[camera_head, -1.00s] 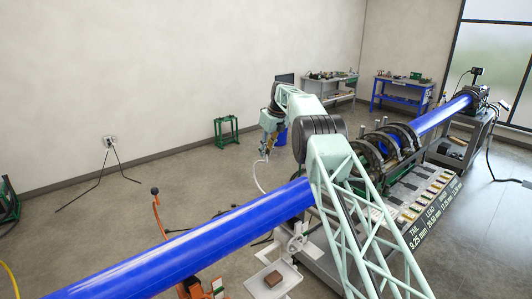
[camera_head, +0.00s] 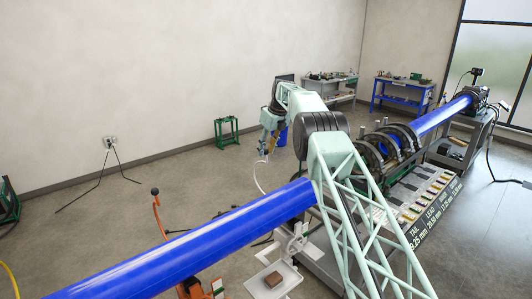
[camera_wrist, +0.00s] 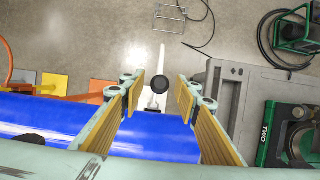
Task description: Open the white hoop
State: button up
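The white hoop (camera_head: 258,180) shows in the head view as a thin curved white arc beside the long blue pipe (camera_head: 200,240). In the wrist view the white hoop (camera_wrist: 162,55) appears nearly edge-on as a narrow white bar, with a round black knob (camera_wrist: 160,85) on it, over the blue pipe (camera_wrist: 50,115). My gripper (camera_wrist: 160,92) is open, with one yellow-padded finger on each side of the knob in the picture. Nothing is visibly held, and I cannot tell the height gap to the knob. In the head view my gripper (camera_head: 264,149) is small, just above the hoop.
An orange lever (camera_head: 160,222) stands left behind the pipe. A white tray (camera_head: 268,281) with a brown block is in front. Dark clamp rings (camera_head: 385,145) hold the pipe at the right. A green machine (camera_wrist: 292,135) lies right in the wrist view.

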jog(key=v, duration=1)
jog(key=shift+r, duration=0.4)
jog(key=shift+s+d, duration=0.1)
jog(key=shift+d, duration=0.05)
